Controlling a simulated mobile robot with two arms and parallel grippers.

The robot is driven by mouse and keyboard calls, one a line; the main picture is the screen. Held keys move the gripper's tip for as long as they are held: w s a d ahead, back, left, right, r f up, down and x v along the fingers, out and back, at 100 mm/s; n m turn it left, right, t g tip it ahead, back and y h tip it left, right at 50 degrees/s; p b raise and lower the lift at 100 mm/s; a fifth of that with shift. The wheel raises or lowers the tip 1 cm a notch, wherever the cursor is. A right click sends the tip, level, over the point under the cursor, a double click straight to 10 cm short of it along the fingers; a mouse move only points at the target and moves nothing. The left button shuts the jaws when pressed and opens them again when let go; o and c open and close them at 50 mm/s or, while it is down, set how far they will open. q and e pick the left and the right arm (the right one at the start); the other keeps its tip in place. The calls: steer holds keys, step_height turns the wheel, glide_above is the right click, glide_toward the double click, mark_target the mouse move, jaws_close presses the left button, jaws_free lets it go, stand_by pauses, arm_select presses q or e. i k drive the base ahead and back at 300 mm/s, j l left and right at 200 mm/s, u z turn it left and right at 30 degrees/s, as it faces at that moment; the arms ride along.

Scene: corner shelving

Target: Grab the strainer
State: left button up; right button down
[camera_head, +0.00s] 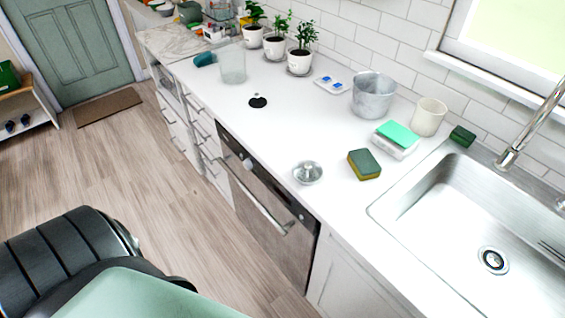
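A small round metal piece with a raised middle, which looks like the strainer (307,172), lies on the white counter (280,130) near its front edge, above the dishwasher. It is left of a green and yellow sponge (365,164), with a gap between them. Neither of my grippers is in view. Nothing is touching the strainer.
A steel sink (430,205) with a drain (493,260) and a faucet (530,125) is at right. A glass container (232,66) and potted plants (299,60) stand farther left.

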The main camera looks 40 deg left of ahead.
mark_target(306, 172)
steer(key=i+j+u, duration=0.1)
steer(key=u, duration=0.4)
steer(key=i+l+u, duration=0.1)
steer(key=i+u, duration=0.2)
steer(key=u, duration=0.15)
